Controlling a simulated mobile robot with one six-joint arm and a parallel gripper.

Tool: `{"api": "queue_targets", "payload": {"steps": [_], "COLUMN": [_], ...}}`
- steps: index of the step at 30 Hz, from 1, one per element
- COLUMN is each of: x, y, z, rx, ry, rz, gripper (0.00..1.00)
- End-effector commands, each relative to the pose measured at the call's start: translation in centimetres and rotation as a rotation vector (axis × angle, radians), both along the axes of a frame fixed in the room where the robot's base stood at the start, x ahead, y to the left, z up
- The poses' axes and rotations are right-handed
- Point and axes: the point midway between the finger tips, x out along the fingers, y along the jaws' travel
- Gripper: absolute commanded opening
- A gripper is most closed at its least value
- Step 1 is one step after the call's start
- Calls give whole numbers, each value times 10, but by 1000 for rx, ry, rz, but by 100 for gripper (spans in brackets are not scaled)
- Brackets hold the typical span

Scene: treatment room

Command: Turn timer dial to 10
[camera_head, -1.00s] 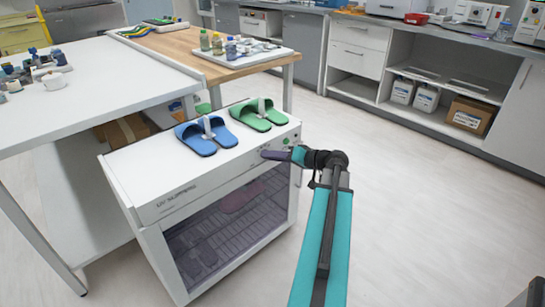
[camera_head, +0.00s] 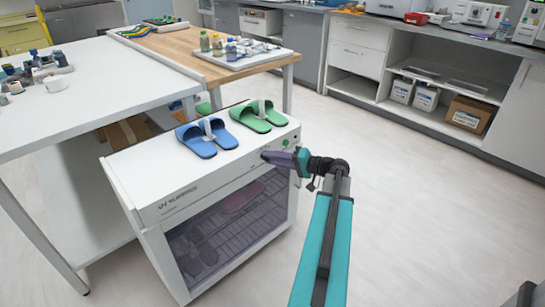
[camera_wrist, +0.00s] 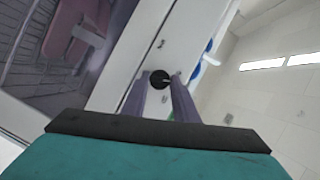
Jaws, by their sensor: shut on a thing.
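The timer dial (camera_wrist: 160,79) is a small black round knob on the white front panel of the UV slippers cabinet (camera_head: 160,182). In the wrist view it sits between the two purple fingertips of my gripper (camera_wrist: 159,77). A pale mark shows on the dial, but no numbers are readable. In the head view my gripper (camera_head: 266,156) reaches the right end of the cabinet's front panel from the right and hides the dial. The gripper is shut on the dial.
Blue slippers (camera_head: 206,136) and green slippers (camera_head: 258,116) lie on top of the cabinet, close to my gripper. A white table (camera_head: 90,100) stands at left. The floor at right is clear.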

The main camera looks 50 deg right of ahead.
Motion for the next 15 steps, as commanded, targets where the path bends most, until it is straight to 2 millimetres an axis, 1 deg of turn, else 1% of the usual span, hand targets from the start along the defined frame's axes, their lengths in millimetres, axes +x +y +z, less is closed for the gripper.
{"api": "queue_targets", "payload": {"steps": [6, 15], "x": [1, 1], "y": [1, 2], "z": [0, 0], "rx": [81, 97], "ry": [-7, -8], "rz": [4, 5], "gripper": [4, 4]}}
